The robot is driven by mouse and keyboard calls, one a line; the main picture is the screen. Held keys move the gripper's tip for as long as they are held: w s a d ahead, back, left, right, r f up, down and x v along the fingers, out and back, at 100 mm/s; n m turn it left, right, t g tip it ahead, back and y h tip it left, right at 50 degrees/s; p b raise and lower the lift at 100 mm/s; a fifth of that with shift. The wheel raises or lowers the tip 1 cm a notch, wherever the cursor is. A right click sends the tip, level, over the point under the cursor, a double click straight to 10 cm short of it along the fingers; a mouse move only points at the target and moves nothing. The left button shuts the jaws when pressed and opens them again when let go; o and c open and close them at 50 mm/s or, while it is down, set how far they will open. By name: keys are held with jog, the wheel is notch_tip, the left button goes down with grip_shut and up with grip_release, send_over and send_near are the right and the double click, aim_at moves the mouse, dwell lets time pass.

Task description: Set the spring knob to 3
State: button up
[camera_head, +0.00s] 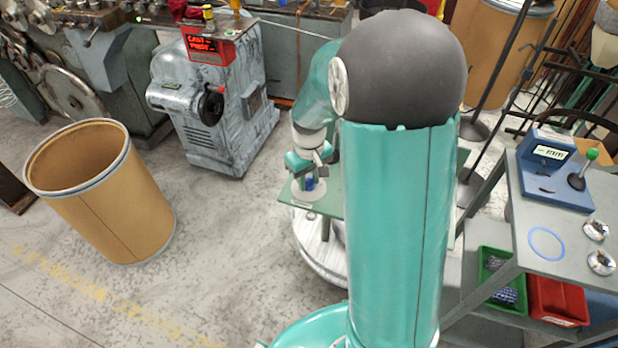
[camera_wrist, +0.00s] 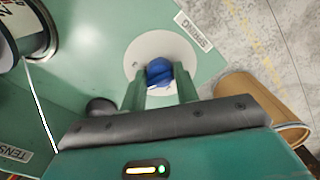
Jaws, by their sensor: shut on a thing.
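The spring knob (camera_wrist: 159,72) is blue and sits on a round pale dial plate (camera_wrist: 140,52) on a green panel, beside a label that seems to read SPRING (camera_wrist: 194,33). My gripper (camera_wrist: 160,82) has its two green fingers on either side of the knob, shut on it. The fingers and the knob hide part of the dial, and I cannot read its numbers or the knob's setting. In the head view my gripper (camera_head: 308,172) is over the same dial, and the blue knob (camera_head: 309,184) shows just under it. My own arm covers much of the panel there.
A black knob (camera_wrist: 101,107) stands on the panel left of my gripper, and a metal spool (camera_wrist: 28,28) is at the upper left. A fibre drum (camera_head: 105,190) stands on the floor at left. A grey table (camera_head: 560,240) with a blue device (camera_head: 552,165) is at right.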

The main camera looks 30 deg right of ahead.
aim_at(309, 179)
jog(key=m, duration=0.3)
jog(key=shift+w+m, duration=0.1)
jog(key=shift+m, duration=2.2)
jog(key=o, duration=1)
jog(key=shift+c, duration=0.2)
notch_tip(309, 179, up, 14)
